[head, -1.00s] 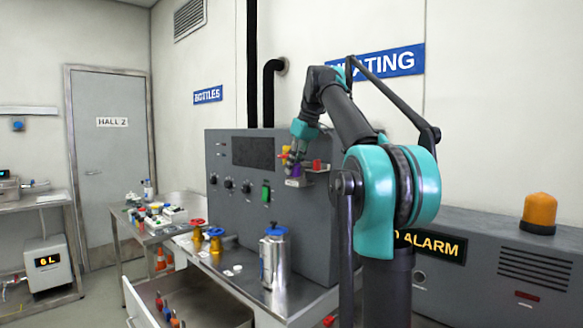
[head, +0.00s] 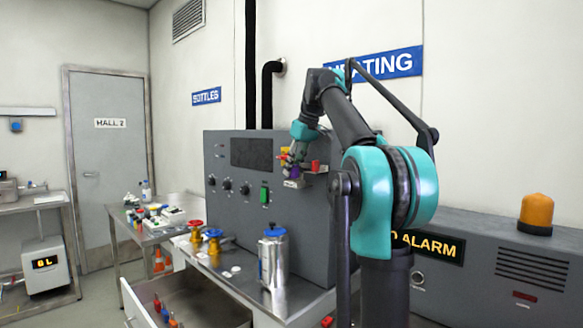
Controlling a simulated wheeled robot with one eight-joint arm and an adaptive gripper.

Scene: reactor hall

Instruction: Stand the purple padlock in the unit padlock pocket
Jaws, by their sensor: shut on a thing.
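The purple padlock (head: 293,173) is small in the head view, in front of the grey unit's face (head: 231,213). My gripper (head: 292,167) is shut on it, above a small pale-fronted pocket (head: 292,184) on the unit. The padlock is partly hidden by my fingers. I cannot tell from this distance whether its base is inside the pocket or just above it.
Red and yellow parts (head: 284,156) and a red block (head: 315,166) sit close beside my gripper. A metal canister (head: 273,258) and valve-like pieces stand on the bench below. A drawer (head: 200,297) stands open at the front.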

